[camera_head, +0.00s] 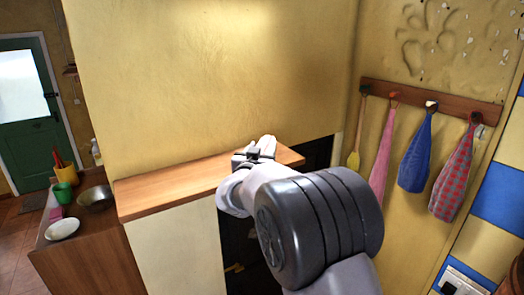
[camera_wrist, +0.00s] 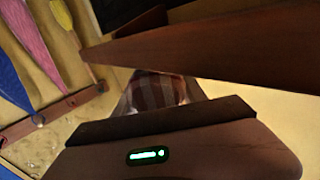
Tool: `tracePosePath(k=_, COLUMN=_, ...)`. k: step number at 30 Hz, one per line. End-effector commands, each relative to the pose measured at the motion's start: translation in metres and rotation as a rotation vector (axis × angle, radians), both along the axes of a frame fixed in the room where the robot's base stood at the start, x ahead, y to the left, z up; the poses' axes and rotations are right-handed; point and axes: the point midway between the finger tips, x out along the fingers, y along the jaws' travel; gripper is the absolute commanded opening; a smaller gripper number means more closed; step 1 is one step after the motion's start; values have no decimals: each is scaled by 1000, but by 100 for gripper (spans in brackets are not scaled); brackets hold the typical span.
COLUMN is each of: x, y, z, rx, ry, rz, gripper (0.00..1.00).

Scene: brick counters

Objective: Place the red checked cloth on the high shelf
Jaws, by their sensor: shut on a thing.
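A red checked cloth (camera_head: 452,183) hangs from the rightmost peg of the wall rack in the head view. My gripper (camera_head: 262,149) is at the wooden shelf top (camera_head: 165,184), near its right end, seen from behind. In the wrist view my gripper (camera_wrist: 158,108) is shut on a checked cloth (camera_wrist: 155,90), dim brown and grey in the shade; its true colour is hard to tell. A wooden board edge (camera_wrist: 215,40) lies just beyond this cloth. In the head view my arm hides what the jaws hold, and contact with the shelf cannot be told.
The peg rack (camera_head: 430,101) also holds a yellow brush, a pink cloth (camera_head: 382,150) and a blue cloth (camera_head: 415,155). A lower counter at left carries a metal bowl (camera_head: 95,198), a white plate (camera_head: 62,229) and a green cup (camera_head: 64,194). The shelf top left of my gripper is bare.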

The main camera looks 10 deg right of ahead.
Motion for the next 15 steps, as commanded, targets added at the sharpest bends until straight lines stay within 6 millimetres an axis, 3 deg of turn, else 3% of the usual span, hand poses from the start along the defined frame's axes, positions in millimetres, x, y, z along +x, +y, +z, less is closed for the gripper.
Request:
tracePosePath(k=12, x=0, y=0, z=-5, rx=1, ry=0, rz=0, gripper=2)
tracePosePath(k=13, x=0, y=0, z=-5, rx=1, ry=0, rz=0, gripper=51)
tracePosePath(k=15, x=0, y=0, z=-4, rx=1, ry=0, rz=0, gripper=64)
